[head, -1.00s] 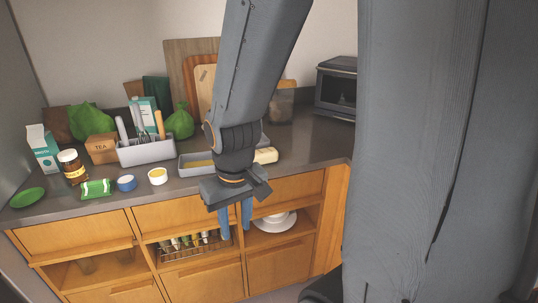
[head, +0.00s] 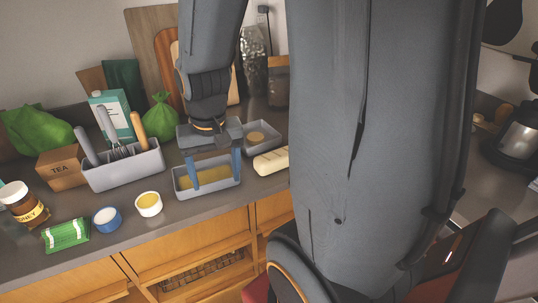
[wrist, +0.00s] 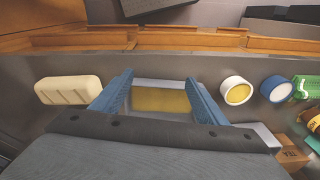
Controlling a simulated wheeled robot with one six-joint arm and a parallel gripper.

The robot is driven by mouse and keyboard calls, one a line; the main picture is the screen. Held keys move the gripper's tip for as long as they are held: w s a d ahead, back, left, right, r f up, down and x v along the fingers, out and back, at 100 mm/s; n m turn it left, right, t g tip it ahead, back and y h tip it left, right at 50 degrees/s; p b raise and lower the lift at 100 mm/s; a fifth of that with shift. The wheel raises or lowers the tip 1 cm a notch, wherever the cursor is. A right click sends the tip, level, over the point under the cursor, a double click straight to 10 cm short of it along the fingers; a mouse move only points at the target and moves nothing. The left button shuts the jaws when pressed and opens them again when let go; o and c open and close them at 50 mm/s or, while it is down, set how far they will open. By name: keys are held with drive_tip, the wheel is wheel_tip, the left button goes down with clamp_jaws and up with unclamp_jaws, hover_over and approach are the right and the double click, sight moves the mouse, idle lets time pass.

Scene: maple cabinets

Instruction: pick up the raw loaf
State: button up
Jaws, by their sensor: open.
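The raw loaf (head: 271,161) is a pale, cream-coloured loaf with slashes on top. It lies on the counter near the front edge, partly cut off from sight by my arm in the head view. In the wrist view the loaf (wrist: 68,90) is at the left, outside my fingers. My gripper (head: 213,170) points down with its blue fingers spread wide and nothing between them but a view of a grey tray (head: 206,191) holding something yellow. The wrist view shows my gripper (wrist: 158,82) over that tray, to one side of the loaf.
A second grey tray (head: 262,137) with a round brown item sits behind the loaf. To the left are a white cup (head: 148,204), a blue cup (head: 106,218), a green packet (head: 65,235) and a grey utensil caddy (head: 124,167). Bare counter borders the loaf's front.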

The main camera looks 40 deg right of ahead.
drive_tip(key=w+d+r+m, duration=0.2)
drive_tip(key=d+m, duration=0.8)
drive_tip(key=d, duration=0.2)
drive_tip(key=r+m+g, duration=0.1)
drive_tip(key=m, duration=0.5)
hover_over(276, 154)
drive_tip(key=shift+s+a, duration=0.1)
drive_tip(key=shift+f+p, duration=0.25)
drive_tip(key=shift+p, duration=0.05)
drive_tip(key=shift+f+p, duration=1.2)
drive_tip(key=shift+f, duration=2.4)
drive_tip(key=c, duration=1.4)
